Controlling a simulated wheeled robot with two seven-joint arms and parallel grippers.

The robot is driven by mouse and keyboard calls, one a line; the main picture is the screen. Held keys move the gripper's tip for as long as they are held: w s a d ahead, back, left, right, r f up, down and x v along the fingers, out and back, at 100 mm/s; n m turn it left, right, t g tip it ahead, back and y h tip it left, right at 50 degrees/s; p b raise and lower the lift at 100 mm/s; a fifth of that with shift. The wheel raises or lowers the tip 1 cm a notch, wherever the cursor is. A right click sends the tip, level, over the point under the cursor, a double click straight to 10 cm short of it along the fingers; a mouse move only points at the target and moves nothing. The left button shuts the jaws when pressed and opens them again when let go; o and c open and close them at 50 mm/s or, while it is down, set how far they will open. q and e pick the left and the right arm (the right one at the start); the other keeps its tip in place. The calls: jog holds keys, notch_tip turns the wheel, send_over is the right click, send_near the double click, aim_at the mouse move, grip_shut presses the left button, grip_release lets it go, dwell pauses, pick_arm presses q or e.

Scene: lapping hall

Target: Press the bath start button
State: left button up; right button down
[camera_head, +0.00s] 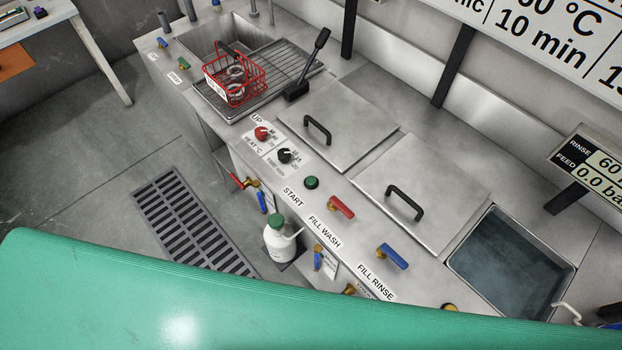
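The bath start button is a round green button (311,182) on the steel front strip of the wash bench, with the label START (293,197) just in front of it. It stands between the black time knob (285,155) and the red fill-wash lever (341,207). Nothing covers the button. Neither of my grippers shows in the head view, so I cannot see their state.
A large green surface (200,290) fills the foreground. Two steel lids with black handles (318,130) lie behind the controls. A red wire basket (236,80) stands on the drainer. A white bottle (279,240) stands below the front edge. A water-filled basin (510,265) is at right.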

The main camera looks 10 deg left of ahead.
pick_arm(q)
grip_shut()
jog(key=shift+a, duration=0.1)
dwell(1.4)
